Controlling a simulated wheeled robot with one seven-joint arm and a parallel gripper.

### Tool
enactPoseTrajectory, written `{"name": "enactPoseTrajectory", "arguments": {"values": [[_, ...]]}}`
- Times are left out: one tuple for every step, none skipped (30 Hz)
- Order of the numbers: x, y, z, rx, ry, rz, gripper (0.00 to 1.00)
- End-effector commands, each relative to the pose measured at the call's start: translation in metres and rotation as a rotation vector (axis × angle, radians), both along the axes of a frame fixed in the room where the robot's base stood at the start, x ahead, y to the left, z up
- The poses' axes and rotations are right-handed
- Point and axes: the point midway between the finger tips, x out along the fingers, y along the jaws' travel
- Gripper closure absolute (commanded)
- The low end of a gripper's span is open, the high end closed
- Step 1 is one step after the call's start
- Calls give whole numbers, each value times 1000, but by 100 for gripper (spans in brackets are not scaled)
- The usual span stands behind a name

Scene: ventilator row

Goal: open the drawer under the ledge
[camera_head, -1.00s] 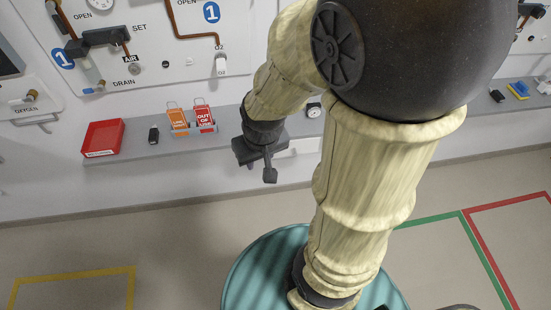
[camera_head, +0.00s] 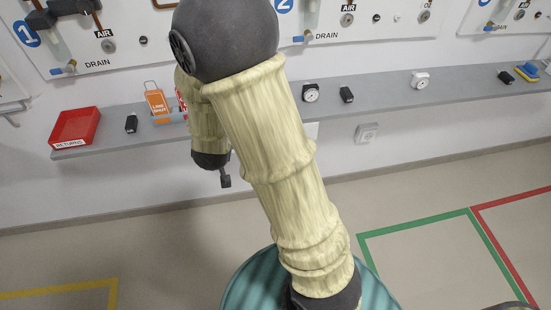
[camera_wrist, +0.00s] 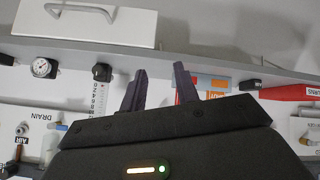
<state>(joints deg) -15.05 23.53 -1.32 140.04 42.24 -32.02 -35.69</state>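The drawer (camera_wrist: 85,22) is a white box front with a grey bar handle (camera_wrist: 80,10), at the top left of the wrist view, where the scene appears upside down. It looks closed under the ledge (camera_wrist: 165,62). In the head view my arm hides most of the drawer; a pale edge (camera_head: 311,130) beside the arm may be part of it. My gripper (camera_wrist: 160,86) has its two dark fingers apart with nothing between them. The handle lies off to the left of the fingers, not touched. In the head view only a fingertip (camera_head: 226,180) shows clearly below the ledge.
The ledge carries a red returns tray (camera_head: 76,127), an orange tag (camera_head: 157,99), gauges (camera_head: 311,93) and small black items (camera_head: 131,123). A wall socket (camera_head: 367,133) sits below the ledge to the right. Floor below is clear, with coloured tape lines.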

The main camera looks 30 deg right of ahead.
Motion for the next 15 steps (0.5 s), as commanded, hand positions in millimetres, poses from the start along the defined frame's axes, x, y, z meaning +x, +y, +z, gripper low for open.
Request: {"name": "enactPoseTrajectory", "arguments": {"values": [[5, -2, -33, -61, -20, -14, 69], [8, -4, -42, -102, -34, -24, 69], [11, -8, -54, -159, -51, -39, 69], [12, -11, -63, -205, -62, -51, 69], [13, -14, -71, -252, -71, -63, 69], [13, -18, -83, -317, -81, -80, 69], [12, -21, -91, -369, -87, -93, 69], [12, -24, -98, -421, -91, -106, 69], [10, -27, -108, -494, -93, -123, 69], [7, -30, -116, -550, -93, -137, 69], [4, -32, -123, -607, -91, -149, 69], [1, -35, -131, -687, -86, -167, 69], [-3, -37, -138, -746, -82, -180, 69], [-7, -39, -144, -809, -74, -194, 69], [-13, -40, -151, -892, -63, -211, 69]]}}
